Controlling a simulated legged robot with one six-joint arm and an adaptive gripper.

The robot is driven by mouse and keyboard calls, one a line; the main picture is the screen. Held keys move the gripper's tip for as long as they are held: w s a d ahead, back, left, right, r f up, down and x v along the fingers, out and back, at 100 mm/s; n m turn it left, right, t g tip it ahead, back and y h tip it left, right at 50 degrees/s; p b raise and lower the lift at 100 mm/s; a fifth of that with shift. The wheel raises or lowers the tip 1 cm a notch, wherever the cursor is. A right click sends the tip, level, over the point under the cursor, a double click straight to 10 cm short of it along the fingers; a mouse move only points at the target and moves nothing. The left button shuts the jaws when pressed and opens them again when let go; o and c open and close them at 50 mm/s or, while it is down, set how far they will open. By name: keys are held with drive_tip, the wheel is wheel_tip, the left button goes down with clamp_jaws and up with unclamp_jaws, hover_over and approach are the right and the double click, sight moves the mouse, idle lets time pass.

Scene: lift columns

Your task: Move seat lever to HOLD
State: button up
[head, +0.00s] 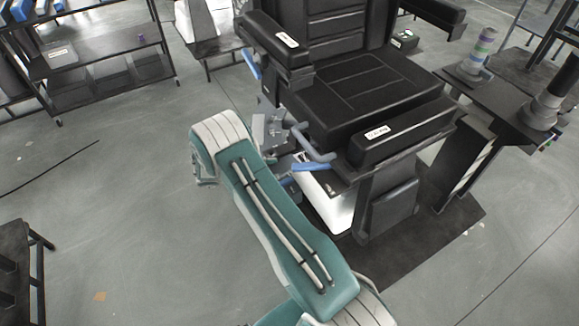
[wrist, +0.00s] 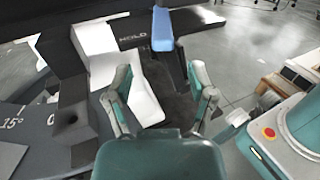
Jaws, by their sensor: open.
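The seat lever has a bright blue grip (wrist: 162,30) at the top middle of the wrist view, with a darker blue-grey shaft running down from it. White HOLD lettering (wrist: 133,37) stands on a black surface just left of the grip. In the head view, a blue handle (head: 310,167) shows low on the near side of the black seat (head: 362,92); it looks like the same lever. My gripper (wrist: 164,92) has its two teal-and-grey fingers apart, with nothing held between them. The lever lies beyond the fingertips. My gripper cannot be made out clearly in the head view.
A second blue handle (head: 251,63) sits by the left armrest. A panel marked 15° (wrist: 14,124) is at the left of the wrist view. A side table (head: 490,85) with stacked cylinders stands at right. A shelf rack (head: 100,50) is upper left. The left floor is mostly clear.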

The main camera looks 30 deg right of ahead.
drive_tip(key=v, duration=0.4)
drive_tip(key=shift+w+a, duration=0.15)
drive_tip(key=shift+a, duration=0.1)
idle(0.5)
drive_tip(key=s+a+r+m+t+y, duration=0.1)
drive_tip(key=s+r+m+t+y, duration=0.2)
drive_tip(key=r, duration=0.7)
drive_tip(key=s+r+m+y, duration=0.3)
drive_tip(key=s+r+y, duration=0.25)
drive_tip(key=r, duration=0.45)
drive_tip(key=s+a+r+m+t+y, duration=0.3)
drive_tip(key=s+r+t+y, duration=0.1)
drive_tip(key=s, duration=0.4)
drive_tip(key=s+a+r+m+t+y, duration=0.4)
drive_tip(key=s+r+t, duration=0.1)
drive_tip(key=s, duration=0.4)
drive_tip(key=shift+s+a+t, duration=0.2)
drive_tip(key=shift+a+t, duration=0.05)
drive_tip(key=shift+t, duration=0.35)
